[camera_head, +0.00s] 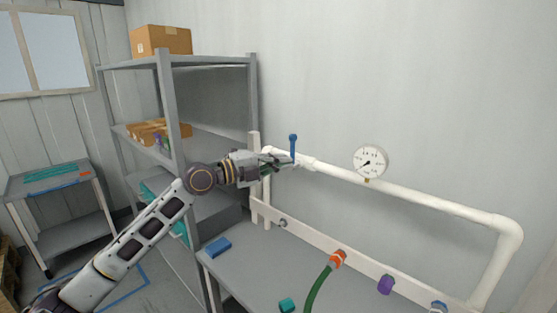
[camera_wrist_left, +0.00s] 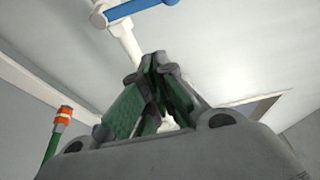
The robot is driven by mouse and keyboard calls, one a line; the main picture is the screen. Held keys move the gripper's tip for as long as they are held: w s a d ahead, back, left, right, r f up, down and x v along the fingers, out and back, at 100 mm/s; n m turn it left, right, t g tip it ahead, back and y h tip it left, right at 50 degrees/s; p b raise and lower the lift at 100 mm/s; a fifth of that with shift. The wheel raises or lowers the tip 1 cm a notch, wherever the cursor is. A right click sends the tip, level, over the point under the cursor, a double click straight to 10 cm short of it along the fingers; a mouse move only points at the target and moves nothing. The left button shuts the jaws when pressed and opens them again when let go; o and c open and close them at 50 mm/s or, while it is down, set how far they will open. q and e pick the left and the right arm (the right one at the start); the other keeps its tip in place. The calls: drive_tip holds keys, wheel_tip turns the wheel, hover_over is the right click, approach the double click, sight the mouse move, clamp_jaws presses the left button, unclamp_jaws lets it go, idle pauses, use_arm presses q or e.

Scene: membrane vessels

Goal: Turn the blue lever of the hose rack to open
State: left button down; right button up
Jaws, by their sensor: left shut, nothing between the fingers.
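The blue lever (camera_head: 293,145) stands upright on the white pipe (camera_head: 340,173) of the hose rack in the head view. In the left wrist view the blue lever (camera_wrist_left: 142,9) shows at the top edge, pointing across the white pipe. My left gripper (camera_head: 288,161) is beside the lower part of the lever, with its fingers closed together and empty. In the left wrist view the closed fingertips (camera_wrist_left: 157,58) are below the lever in the picture, with a visible gap between. I cannot tell whether the fingers touch the pipe. My right gripper is not in view.
A pressure gauge (camera_head: 370,161) stands on the pipe to the right. A green hose (camera_head: 317,291) with an orange fitting (camera_head: 338,259) hangs at the lower rail. A blue block (camera_head: 217,247) lies on the grey bench (camera_head: 250,268). A grey shelf (camera_head: 167,110) stands behind my left arm.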

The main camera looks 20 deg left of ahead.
sight(294, 152)
use_arm(q)
drive_tip(key=shift+p+x, duration=1.9)
drive_tip(key=shift+x, duration=2.3)
drive_tip(key=shift+w+a+p, duration=0.2)
drive_tip(key=shift+w+a, duration=0.05)
drive_tip(key=shift+a, duration=0.35)
drive_tip(key=shift+w+a+p, duration=0.15)
drive_tip(key=shift+w+a, duration=0.05)
drive_tip(key=shift+a, duration=0.45)
drive_tip(key=shift+w+a+p, duration=0.2)
drive_tip(key=shift+w+a, duration=0.05)
drive_tip(key=shift+a, duration=0.35)
drive_tip(key=shift+a+b, duration=0.1)
drive_tip(key=shift+b, duration=0.45)
drive_tip(key=shift+a+r+n+b, duration=0.1)
drive_tip(key=shift+n+b, duration=0.2)
drive_tip(key=shift+b, duration=0.05)
